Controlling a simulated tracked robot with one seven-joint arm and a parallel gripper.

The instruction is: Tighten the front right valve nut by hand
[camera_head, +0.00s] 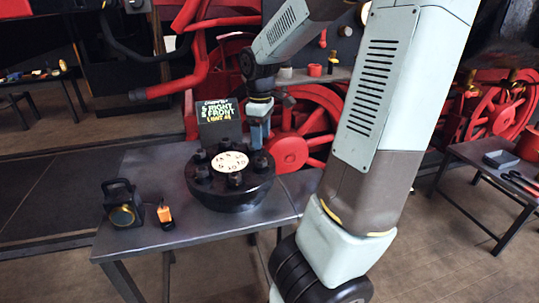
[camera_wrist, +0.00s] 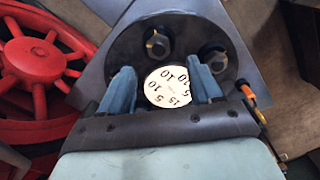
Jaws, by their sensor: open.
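The round black valve cover (camera_head: 232,198) stands on the grey workbench, with a white numbered disc (camera_head: 230,163) in its middle. Several dark nuts ring the disc, among them a near one (camera_head: 235,180) and a right one (camera_head: 262,163). My gripper (camera_head: 259,140) points down at the cover's back right, close to its edge. In the wrist view my gripper (camera_wrist: 162,80) is open, its two blue-grey fingers either side of the disc (camera_wrist: 167,86), with nothing held. Two nuts show beyond the fingers, one at the top (camera_wrist: 158,43) and one at right (camera_wrist: 213,56). Finger contact is unclear.
A black chalkboard sign (camera_head: 218,122) with partly readable text, "RIGHT & FRONT", stands behind the cover. A dark lantern (camera_head: 122,205) and an orange device (camera_head: 165,214) stand on the bench's left. Red locomotive wheels (camera_head: 310,115) are behind. Another table (camera_head: 500,180) is at right.

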